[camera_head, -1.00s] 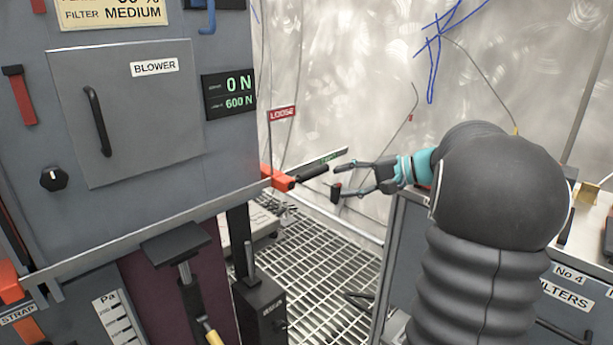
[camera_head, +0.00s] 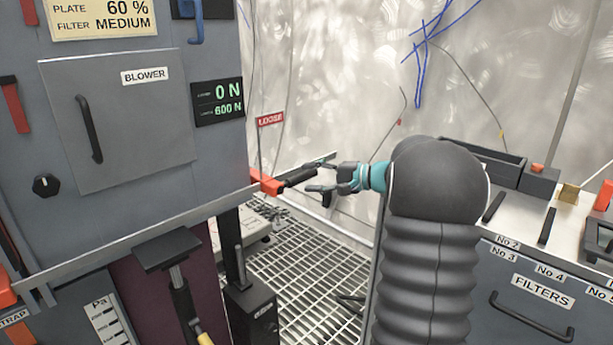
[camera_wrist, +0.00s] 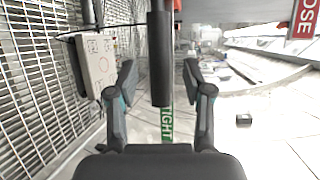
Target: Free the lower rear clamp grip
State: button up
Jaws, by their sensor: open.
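The lower rear clamp has an orange-red body (camera_head: 267,183) at the lower back corner of the grey blower cabinet. Its black grip (camera_head: 300,175) sticks out to the right toward my gripper. In the wrist view the black grip (camera_wrist: 160,60) runs down the middle, with its free end between my finger tips. My gripper (camera_head: 315,175) is open, with one finger on each side of the grip's end. In the wrist view a gap shows between the grip and both fingers of my gripper (camera_wrist: 159,82). A green TIGHT label (camera_wrist: 167,125) is partly hidden behind the grip.
A red LOOSE sign (camera_head: 270,119) stands behind the clamp; it also shows in the wrist view (camera_wrist: 305,18). A drawer cabinet marked FILTERS (camera_head: 510,275) is on the right. Grating floor (camera_head: 300,265) lies below. The display (camera_head: 217,102) reads 0 N and 600 N.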

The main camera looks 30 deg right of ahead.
aim_at(307, 177)
jog(key=shift+x, duration=1.7)
